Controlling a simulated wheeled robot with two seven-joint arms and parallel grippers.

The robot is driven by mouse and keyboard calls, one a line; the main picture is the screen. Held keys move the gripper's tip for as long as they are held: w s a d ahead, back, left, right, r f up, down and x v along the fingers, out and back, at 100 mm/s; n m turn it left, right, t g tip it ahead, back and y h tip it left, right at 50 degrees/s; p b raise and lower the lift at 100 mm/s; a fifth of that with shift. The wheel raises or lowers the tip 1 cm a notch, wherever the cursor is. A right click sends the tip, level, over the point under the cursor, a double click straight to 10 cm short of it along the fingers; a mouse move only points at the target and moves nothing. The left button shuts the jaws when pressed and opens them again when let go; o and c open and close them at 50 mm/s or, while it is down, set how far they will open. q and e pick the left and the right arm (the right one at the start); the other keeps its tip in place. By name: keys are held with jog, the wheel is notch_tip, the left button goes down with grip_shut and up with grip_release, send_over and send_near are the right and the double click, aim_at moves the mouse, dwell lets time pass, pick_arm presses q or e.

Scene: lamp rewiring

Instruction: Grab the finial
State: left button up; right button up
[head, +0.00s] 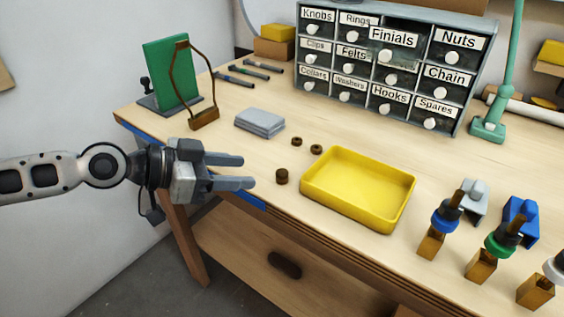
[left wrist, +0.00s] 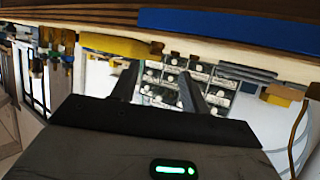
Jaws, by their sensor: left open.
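The drawer labelled Finials (head: 393,40) in the grey cabinet (head: 455,123) stands pulled out, with a dark gap above its front. I cannot see inside it, and no finial can be made out for sure. Three small dark brown pieces lie left of the yellow tray: one taller piece (head: 281,176) and two low ring-like ones (head: 296,141) (head: 316,149). My left gripper (head: 245,172) is open and empty, near the table's front left edge and well apart from the cabinet. Its spread fingers show in the left wrist view (left wrist: 158,85), with the cabinet upside down behind them. My right gripper is out of view.
The yellow tray (head: 343,211) is empty. A grey folded stack (head: 260,122) and a green panel (head: 172,70) with a brown frame stand at left. Several wooden blocks with coloured lamp parts (head: 431,243) stand at right. A green lamp stand (head: 488,128) is beside the cabinet.

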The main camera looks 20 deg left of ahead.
aim_at(276, 175)
pick_arm(q)
jog(key=p+x, duration=0.2)
jog(key=shift+w+d, duration=0.15)
jog(key=shift+d, duration=0.2)
jog(key=p+x, duration=0.2)
jog(key=x, duration=0.2)
jog(key=shift+d, duration=0.1)
jog(key=shift+d+f+p, duration=0.15)
jog(key=shift+f+p, duration=0.1)
jog(key=shift+p, duration=0.05)
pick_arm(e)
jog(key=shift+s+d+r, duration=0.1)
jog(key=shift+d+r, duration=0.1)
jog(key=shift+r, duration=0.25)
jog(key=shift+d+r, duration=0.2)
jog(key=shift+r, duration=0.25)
pick_arm(q)
jog(key=shift+c, duration=0.3)
grip_shut()
